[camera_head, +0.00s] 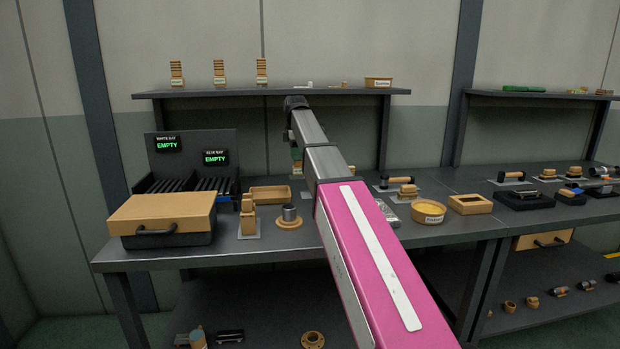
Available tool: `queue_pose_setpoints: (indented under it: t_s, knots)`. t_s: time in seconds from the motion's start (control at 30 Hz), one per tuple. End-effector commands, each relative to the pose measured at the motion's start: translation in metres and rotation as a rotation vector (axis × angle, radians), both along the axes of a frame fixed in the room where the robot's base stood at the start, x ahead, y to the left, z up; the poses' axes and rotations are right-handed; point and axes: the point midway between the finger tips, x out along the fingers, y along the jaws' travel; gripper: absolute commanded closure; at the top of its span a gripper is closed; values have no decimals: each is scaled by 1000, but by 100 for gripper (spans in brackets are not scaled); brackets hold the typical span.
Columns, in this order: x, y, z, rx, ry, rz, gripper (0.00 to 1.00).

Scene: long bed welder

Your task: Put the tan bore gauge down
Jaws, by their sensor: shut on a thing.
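My arm reaches from the lower right toward the back of the bench and bends down at its far end. My gripper (296,151) is small and mostly hidden behind the arm, above the rear of the bench. It is shut on a small tan thing (297,168), taken as the tan bore gauge, of which only a sliver shows. Its shape and its gap to the bench top cannot be made out.
A shelf (220,93) runs above. Bay displays read EMPTY.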

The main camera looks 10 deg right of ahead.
Motion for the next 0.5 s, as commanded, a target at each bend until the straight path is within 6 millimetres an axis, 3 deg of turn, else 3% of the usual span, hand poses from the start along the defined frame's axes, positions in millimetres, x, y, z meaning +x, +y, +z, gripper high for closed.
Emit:
queue_pose_setpoints:
  t_s: [0.3, 0.5]
  knots:
    - [29, -53, -36, 0, 2, -1, 100]
    - [36, -65, -45, 0, 0, 0, 100]
